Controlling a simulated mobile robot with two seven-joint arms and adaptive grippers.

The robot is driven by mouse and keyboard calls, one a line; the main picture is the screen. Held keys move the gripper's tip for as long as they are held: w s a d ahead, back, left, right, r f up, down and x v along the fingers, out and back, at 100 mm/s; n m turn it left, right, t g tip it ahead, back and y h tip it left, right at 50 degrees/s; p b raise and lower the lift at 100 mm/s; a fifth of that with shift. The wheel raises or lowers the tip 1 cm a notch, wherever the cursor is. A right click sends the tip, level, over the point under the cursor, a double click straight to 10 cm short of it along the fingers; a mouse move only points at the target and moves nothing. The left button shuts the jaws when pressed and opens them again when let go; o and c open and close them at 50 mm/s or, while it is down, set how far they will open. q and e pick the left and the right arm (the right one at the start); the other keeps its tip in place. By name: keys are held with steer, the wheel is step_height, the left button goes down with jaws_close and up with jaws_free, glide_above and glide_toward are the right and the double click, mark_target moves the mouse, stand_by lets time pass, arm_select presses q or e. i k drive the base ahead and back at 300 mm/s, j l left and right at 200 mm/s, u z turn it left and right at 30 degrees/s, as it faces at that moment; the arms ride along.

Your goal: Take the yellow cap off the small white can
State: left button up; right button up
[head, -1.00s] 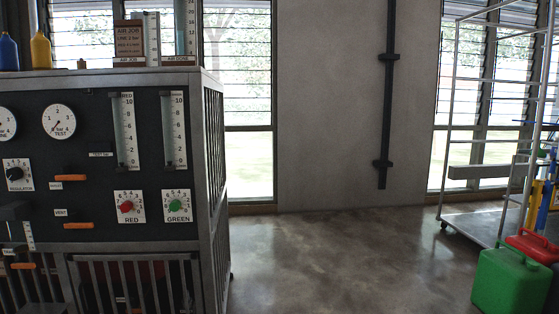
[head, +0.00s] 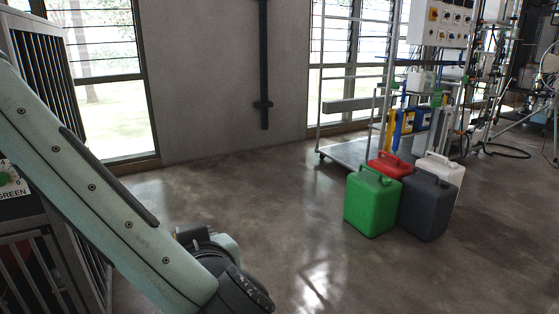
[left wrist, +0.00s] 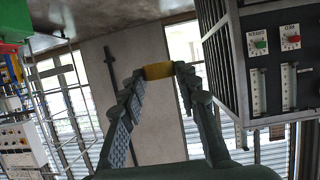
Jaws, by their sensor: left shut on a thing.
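My left gripper (left wrist: 158,76) is shut on a short yellow piece (left wrist: 158,71) in the left wrist view. It looks like the yellow cap, held between the fingertips with no can seen attached. The wrist picture is upside down, with the wall and louvred windows behind. In the head view my left arm comes in from the left, but its fingers are out of sight. A white can (head: 446,172) stands on the floor behind the dark can; I cannot tell whether it is the task's small one. My right gripper is not in view.
A green can (head: 371,205), a red can (head: 390,166) and a dark can (head: 425,210) stand close together on the floor. A wheeled metal rack (head: 345,150) is behind them. The gauge panel (left wrist: 268,60) is near my left arm. The middle floor is clear.

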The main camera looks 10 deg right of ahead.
mark_target(416, 80)
steer(key=i+l+z, duration=0.25)
steer(key=l+z, duration=0.2)
steer(key=l, duration=0.2)
steer(key=i+l+z, duration=0.4)
steer(key=l, duration=0.2)
steer(key=i+l+z, duration=0.95)
steer(key=i+z, duration=0.35)
steer(key=i+l, duration=0.15)
steer(key=i, duration=1.3)
steer(key=i+j+u, duration=0.1)
steer(key=i+u, duration=0.2)
steer(key=i, duration=0.4)
steer(key=i+u, duration=0.25)
steer(key=i, duration=0.45)
steer(key=i+l, duration=0.1)
steer(key=i, duration=1.35)
steer(key=i+u, duration=0.45)
steer(key=i+l+u, duration=0.25)
steer(key=i+u, duration=0.25)
steer(key=i, duration=0.15)
steer(key=i+l+u, duration=0.1)
steer(key=i+u, duration=0.25)
steer(key=i+l+u, duration=0.1)
steer(key=u, duration=0.3)
steer(key=i+l+u, duration=0.2)
steer(key=u, duration=0.15)
steer(key=l, duration=0.1)
